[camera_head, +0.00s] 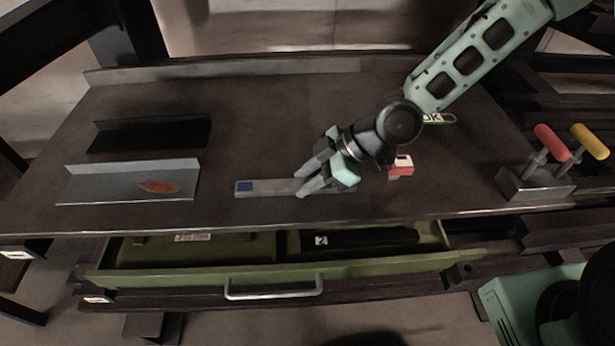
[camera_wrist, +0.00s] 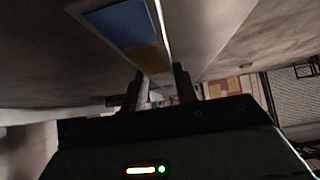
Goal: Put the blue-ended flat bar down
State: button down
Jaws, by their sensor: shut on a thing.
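The flat bar (camera_head: 270,187) is grey with a blue end (camera_head: 244,187) on the left in the head view. It lies level, at or very near the bench top; I cannot tell whether it touches. My gripper (camera_head: 302,183) is shut on the bar near its middle, and its fingers hide part of it. In the wrist view the bar (camera_wrist: 157,20) runs away from the fingers, with its blue patch (camera_wrist: 123,24) and a tan patch near the fingertips. My gripper (camera_wrist: 158,88) shows there with a finger on each side of the bar.
The bench top (camera_head: 270,120) is clear behind the bar. A grey angle piece (camera_head: 100,185) with an orange mark and a black one (camera_head: 150,133) lie left. A red-and-white block (camera_head: 401,166) and a two-handled lever block (camera_head: 535,185) are right. A green drawer (camera_head: 270,265) stands open below.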

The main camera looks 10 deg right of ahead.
jog(key=c, duration=1.1)
grip_release()
jog(key=shift+f, duration=0.1)
jog(key=shift+r, duration=0.25)
jog(key=p+v, duration=0.4)
jog(key=v, duration=0.8)
jog(key=shift+f, duration=0.1)
